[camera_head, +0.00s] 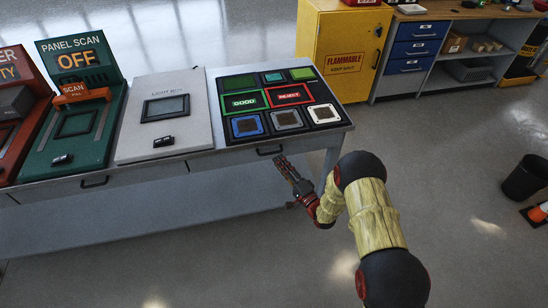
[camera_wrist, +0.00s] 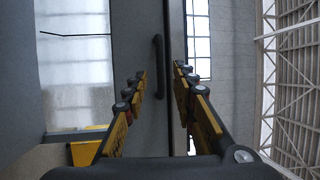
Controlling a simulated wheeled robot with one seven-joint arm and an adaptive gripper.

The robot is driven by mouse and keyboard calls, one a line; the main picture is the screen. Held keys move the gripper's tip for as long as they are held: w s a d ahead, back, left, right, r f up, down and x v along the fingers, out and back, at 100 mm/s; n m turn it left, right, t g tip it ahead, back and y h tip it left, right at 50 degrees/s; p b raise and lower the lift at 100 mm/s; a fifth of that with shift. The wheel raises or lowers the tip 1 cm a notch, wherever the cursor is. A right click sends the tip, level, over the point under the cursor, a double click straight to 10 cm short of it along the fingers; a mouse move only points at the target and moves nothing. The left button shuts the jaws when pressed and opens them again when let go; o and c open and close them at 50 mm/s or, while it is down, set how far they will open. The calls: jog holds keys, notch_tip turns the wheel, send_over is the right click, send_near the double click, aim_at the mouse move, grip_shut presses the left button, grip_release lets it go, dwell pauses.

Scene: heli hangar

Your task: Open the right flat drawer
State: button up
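The right flat drawer (camera_head: 236,159) is a grey, shallow drawer under the workbench top, and its front looks flush, so it appears shut. Its dark bar handle (camera_head: 269,152) is near the right end of the bench. In the wrist view the handle (camera_wrist: 159,65) stands upright on the drawer front, ahead of and between my fingers. My gripper (camera_head: 279,160) is just in front of and below the handle. In the wrist view my gripper (camera_wrist: 161,74) has its two yellow-and-black fingers apart, with nothing held. Contact with the handle cannot be told.
A left flat drawer handle (camera_head: 95,182) is farther along the bench. On top are a sorting board (camera_head: 278,103), a light box (camera_head: 165,110) and a green panel scanner (camera_head: 75,120). A yellow flammable cabinet (camera_head: 342,50) stands behind. The floor in front is clear; a black bin (camera_head: 525,178) stands right.

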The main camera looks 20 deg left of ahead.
aim_at(273, 157)
jog(key=shift+b+x, duration=0.55)
jog(key=shift+x, duration=2)
jog(key=c, duration=0.3)
jog(key=shift+f, duration=0.1)
grip_shut()
jog(key=shift+d, duration=0.1)
